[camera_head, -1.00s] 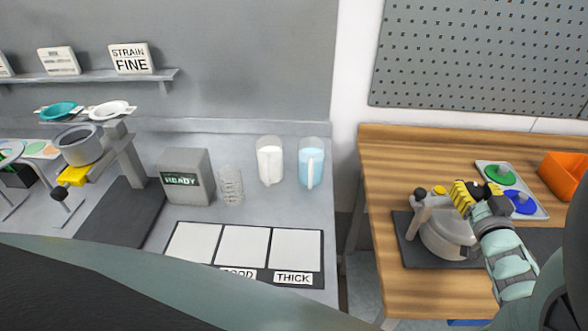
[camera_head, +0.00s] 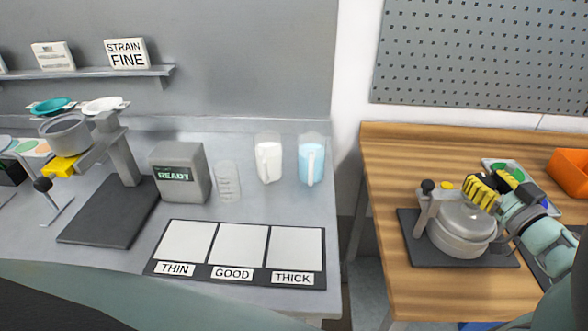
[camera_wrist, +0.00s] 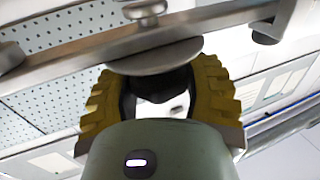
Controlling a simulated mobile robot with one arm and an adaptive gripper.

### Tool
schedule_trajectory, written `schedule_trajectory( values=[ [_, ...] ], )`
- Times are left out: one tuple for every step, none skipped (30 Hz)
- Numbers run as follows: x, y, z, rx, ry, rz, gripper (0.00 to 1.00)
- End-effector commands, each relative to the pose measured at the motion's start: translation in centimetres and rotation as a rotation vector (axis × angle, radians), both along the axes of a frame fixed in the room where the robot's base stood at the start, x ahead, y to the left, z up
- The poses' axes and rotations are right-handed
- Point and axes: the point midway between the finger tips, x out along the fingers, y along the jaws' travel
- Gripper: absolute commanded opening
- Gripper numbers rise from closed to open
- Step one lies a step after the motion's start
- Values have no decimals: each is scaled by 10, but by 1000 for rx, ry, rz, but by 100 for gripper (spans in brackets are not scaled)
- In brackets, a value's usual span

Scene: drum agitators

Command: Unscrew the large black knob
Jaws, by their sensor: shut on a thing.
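The drum agitator (camera_head: 462,238) is a grey rounded pot with a bracket, standing on a dark mat on the wooden bench. My gripper (camera_head: 480,193), with yellow ribbed fingers, is at the top of it, reaching in from the right. In the wrist view my gripper (camera_wrist: 160,88) has its fingers closed around a dark piece, seemingly the large black knob (camera_wrist: 152,82), against a round metal disc (camera_wrist: 155,57). Most of the knob is hidden by the fingers and my wrist. A smaller black ball knob (camera_head: 428,187) stands on the bracket's left end, apart from my gripper.
A tray (camera_head: 492,166) with coloured lids, partly hidden by my arm, and an orange bin (camera_head: 568,174) lie behind. A yellow piece (camera_head: 447,185) is beside the ball knob. The bench's front left (camera_head: 400,290) is clear. Two jugs stand on the grey counter.

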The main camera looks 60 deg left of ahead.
Motion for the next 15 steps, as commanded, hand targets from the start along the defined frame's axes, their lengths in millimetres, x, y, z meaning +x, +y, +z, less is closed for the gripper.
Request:
schedule_trajectory(
  values=[
    [0, 0, -3, -7, 4, -1, 15],
    [0, 0, -3, -7, 4, -1, 15],
    [0, 0, -3, -8, 4, -2, 15],
    [0, 0, -3, -8, 3, -2, 15],
    [0, 0, -3, -8, 3, -2, 15],
    [0, 0, -3, -8, 3, -2, 15],
    [0, 0, -3, -8, 3, -3, 15],
    [0, 0, -3, -8, 3, -3, 15],
    [0, 0, -3, -8, 3, -3, 58],
    [0, 0, -3, -7, 3, -3, 61],
    [0, 0, -3, -7, 3, -3, 64],
    [0, 0, -3, -7, 2, -2, 68],
    [0, 0, -2, -6, 1, -2, 71],
    [0, 0, -2, -6, 1, -2, 74],
    [0, 0, -2, -5, 1, -2, 78]
  ],
)
